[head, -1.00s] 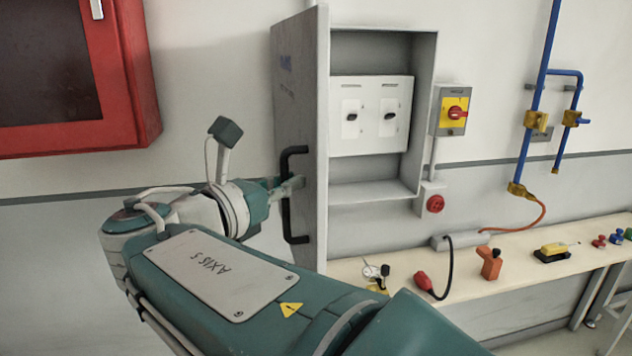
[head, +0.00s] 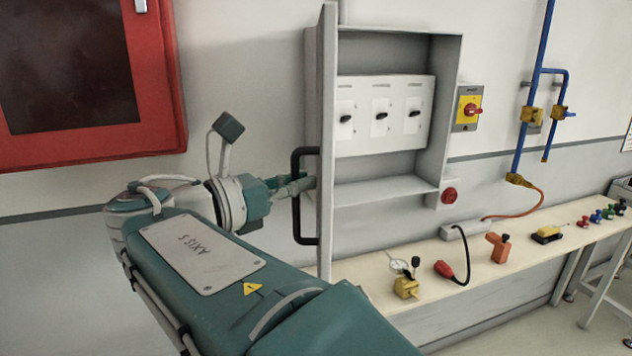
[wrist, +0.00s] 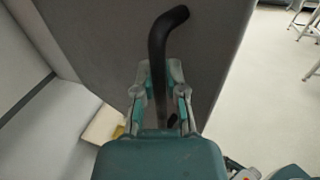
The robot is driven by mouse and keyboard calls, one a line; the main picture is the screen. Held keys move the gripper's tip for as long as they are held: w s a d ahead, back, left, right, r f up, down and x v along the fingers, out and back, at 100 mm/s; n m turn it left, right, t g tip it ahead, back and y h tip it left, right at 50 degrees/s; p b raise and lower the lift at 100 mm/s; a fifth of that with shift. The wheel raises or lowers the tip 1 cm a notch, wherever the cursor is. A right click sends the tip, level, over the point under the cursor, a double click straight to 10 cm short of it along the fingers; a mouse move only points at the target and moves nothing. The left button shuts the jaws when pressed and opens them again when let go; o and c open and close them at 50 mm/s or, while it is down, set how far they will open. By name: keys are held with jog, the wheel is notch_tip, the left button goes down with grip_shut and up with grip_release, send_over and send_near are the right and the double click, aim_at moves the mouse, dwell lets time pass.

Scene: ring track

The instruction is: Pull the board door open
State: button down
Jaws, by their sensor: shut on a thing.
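The board door (head: 326,150) is a grey panel standing open, seen nearly edge-on in the head view. It also fills much of the wrist view (wrist: 205,65). Its black bar handle (head: 297,200) is on the side facing my arm. My gripper (head: 300,184) is shut on the handle; in the wrist view the fingers (wrist: 160,92) close around the black bar (wrist: 158,50). The open grey cabinet (head: 450,100) shows a white panel (head: 385,140) with three black switches.
A red cabinet (head: 172,100) hangs at the left. A wooden bench (head: 475,262) below the board carries a yellow-based gauge (head: 405,287), a red plug (head: 445,269), an orange tool (head: 498,247) and several small items. Blue pipes (head: 533,70) run down the wall at right.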

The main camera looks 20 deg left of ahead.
jog(key=shift+a, duration=0.15)
dwell(0.3)
jog(key=c, duration=0.7)
grip_release()
jog(key=shift+s, duration=0.1)
jog(key=shift+a, duration=0.1)
jog(key=v, duration=1.2)
jog(key=shift+f, duration=0.1)
jog(key=shift+s, duration=0.1)
